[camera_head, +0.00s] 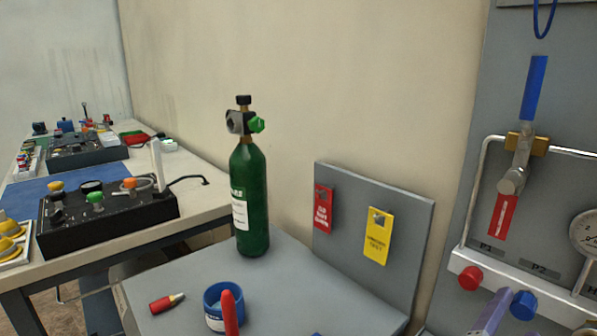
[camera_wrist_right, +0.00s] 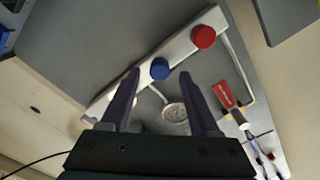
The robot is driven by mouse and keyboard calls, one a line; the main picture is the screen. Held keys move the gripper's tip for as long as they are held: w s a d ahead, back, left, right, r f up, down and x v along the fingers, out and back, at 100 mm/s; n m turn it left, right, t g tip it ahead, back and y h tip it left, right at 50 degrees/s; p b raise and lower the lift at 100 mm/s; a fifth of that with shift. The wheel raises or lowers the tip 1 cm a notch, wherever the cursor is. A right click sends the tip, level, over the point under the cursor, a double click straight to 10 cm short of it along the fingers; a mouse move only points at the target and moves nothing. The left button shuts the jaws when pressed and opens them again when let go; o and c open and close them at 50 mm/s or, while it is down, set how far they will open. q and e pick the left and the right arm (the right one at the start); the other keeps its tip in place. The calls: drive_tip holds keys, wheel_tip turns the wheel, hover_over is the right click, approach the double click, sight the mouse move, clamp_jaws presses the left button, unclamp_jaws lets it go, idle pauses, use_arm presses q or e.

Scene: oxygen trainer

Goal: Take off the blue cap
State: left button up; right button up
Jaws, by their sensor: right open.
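The blue cap (camera_head: 523,305) sits on the white manifold bar of the panel at the right, below the P2 label. In the right wrist view the blue cap (camera_wrist_right: 160,69) shows between and beyond the fingertips. My right gripper (camera_wrist_right: 160,73) is open and empty, its two dark purple fingers on either side of the cap in the picture. In the head view one purple finger of my right gripper (camera_head: 494,311) shows just left of the cap; contact cannot be told. My left gripper is not in view.
A red cap (camera_head: 470,278) sits on the same bar, left of the blue one. A valve lever (camera_head: 517,165) and a gauge (camera_head: 586,232) are close by. A green cylinder (camera_head: 249,200), a blue cup (camera_head: 213,307) and a red-tipped item (camera_head: 166,303) are on the grey table.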

drive_tip(key=shift+s+a, duration=0.15)
drive_tip(key=m, duration=0.3)
drive_tip(key=m, duration=0.2)
drive_tip(key=shift+m, duration=0.9)
drive_tip(key=m, duration=0.3)
drive_tip(key=shift+m, duration=0.3)
drive_tip(key=m, duration=0.3)
